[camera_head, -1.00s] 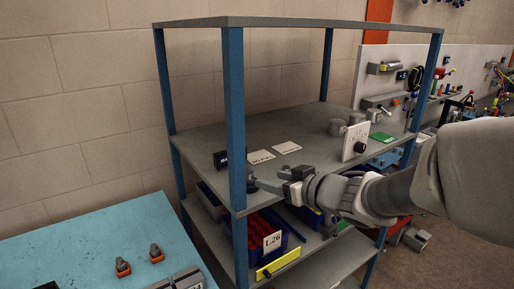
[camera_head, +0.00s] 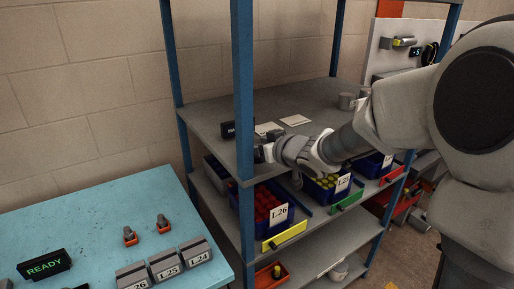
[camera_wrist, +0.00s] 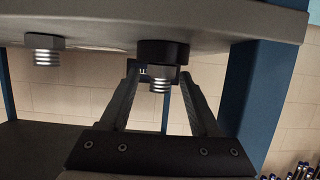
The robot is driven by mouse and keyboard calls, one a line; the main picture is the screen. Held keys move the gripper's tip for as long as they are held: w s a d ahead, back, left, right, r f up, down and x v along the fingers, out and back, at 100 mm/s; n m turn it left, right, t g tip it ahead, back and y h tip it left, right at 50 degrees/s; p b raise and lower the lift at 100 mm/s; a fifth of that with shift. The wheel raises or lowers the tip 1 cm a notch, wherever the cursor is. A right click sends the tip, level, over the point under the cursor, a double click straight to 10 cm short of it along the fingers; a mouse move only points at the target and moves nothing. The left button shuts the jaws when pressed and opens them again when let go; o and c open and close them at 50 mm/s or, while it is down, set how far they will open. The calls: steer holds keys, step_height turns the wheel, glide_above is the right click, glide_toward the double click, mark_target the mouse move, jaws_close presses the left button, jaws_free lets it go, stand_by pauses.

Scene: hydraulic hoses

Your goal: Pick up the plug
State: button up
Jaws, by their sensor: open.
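My gripper (camera_wrist: 160,76) is open, its two fingers on either side of a dark round collar (camera_wrist: 174,52) with a silver threaded end (camera_wrist: 159,83), which looks like the plug. The fingers appear apart from it; contact cannot be told. A second silver hex fitting with a threaded end (camera_wrist: 43,50) shows to the left, at the grey board. In the head view my gripper (camera_head: 266,152) is at the front edge of the upper shelf, close to the front blue post; the plug cannot be made out there.
The grey shelf (camera_head: 205,118) has blue posts (camera_head: 243,90) close to my gripper. A blue bin of red parts (camera_head: 268,203) and other bins stand on the level below. A blue table (camera_head: 75,225) at left holds two orange-based fittings (camera_head: 130,236) and grey labelled blocks (camera_head: 165,265).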

steer(key=shift+a, duration=0.1)
jaws_close()
steer(key=shift+r, duration=0.1)
stand_by(0.4)
